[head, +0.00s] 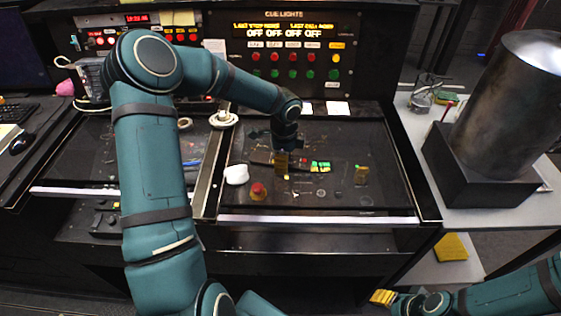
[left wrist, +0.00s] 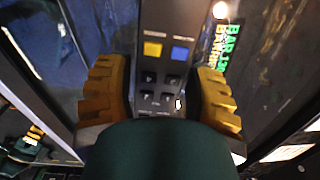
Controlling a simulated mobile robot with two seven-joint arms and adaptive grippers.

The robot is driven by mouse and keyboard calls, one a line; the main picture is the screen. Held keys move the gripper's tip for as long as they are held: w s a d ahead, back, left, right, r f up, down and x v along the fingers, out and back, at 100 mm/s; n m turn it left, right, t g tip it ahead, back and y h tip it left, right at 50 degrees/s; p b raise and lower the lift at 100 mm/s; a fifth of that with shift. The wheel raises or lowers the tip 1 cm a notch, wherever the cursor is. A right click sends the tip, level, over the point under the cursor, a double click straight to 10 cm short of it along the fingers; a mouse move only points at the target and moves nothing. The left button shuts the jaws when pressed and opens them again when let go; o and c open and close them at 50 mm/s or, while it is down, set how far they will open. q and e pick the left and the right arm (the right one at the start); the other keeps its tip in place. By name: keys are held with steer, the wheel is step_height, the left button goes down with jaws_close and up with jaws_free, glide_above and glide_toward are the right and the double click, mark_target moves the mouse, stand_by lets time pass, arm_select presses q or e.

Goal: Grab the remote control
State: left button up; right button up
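The remote control (left wrist: 168,50) is a dark bar with a yellow button, a blue button and several small dark buttons. It lies between the yellow fingers of my left gripper (left wrist: 165,95) in the left wrist view. The fingers stand on either side of it, with a narrow gap at the left finger; contact at the right finger is unclear. In the head view my left gripper (head: 282,165) is low over the dark panel, hiding part of the remote. My right gripper (head: 383,297) is at the bottom right, away from the panel; its finger gap is unclear.
The dark glassy panel (head: 350,195) holds a red button on a yellow base (head: 258,191), a white object (head: 236,174) and a small lit green display (head: 320,166). The cue lights console (head: 295,60) rises behind. A large metal cylinder (head: 515,100) stands at right.

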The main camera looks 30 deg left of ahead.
arm_select(q)
steer(key=c, duration=0.6)
steer(key=shift+r, duration=0.15)
steer(key=shift+c, duration=0.2)
